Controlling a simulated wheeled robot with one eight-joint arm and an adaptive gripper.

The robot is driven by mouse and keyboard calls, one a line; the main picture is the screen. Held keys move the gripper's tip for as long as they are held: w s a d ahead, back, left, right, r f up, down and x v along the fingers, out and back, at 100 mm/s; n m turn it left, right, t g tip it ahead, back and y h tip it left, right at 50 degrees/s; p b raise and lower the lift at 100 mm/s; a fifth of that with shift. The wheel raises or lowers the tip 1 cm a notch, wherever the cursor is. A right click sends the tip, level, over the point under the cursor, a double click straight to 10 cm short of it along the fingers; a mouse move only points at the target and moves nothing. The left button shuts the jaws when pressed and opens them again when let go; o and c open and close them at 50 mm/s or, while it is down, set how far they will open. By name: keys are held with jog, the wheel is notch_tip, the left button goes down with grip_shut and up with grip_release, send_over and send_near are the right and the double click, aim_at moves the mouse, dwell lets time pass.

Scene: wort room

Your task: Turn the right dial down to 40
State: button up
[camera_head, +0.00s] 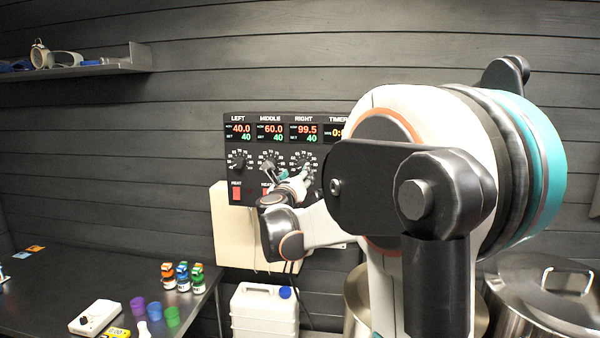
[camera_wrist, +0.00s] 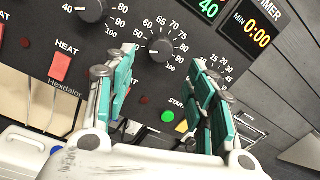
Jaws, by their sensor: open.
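The black control panel (camera_head: 262,190) hangs on the wall, with LEFT, MIDDLE and RIGHT displays. The RIGHT display (camera_head: 304,132) reads 99.5 in red, with a green set value of 40. The right dial (camera_wrist: 160,46) is a black knob in a white number scale in the wrist view. In the head view my gripper (camera_head: 298,180) partly covers the right dial (camera_head: 301,160). My gripper (camera_wrist: 162,60) is open, its teal-padded fingers on either side of the right dial's lower area, apart from the knob. Contact with the panel cannot be told.
The middle dial (camera_wrist: 91,9) and a red heat switch (camera_wrist: 60,67) lie left of my fingers. The timer display (camera_wrist: 256,31) is to the right, and a green start button (camera_wrist: 167,116) shows between the fingers. A white canister (camera_head: 265,312) stands below the panel.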

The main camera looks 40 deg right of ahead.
jog(key=shift+v, duration=2.35)
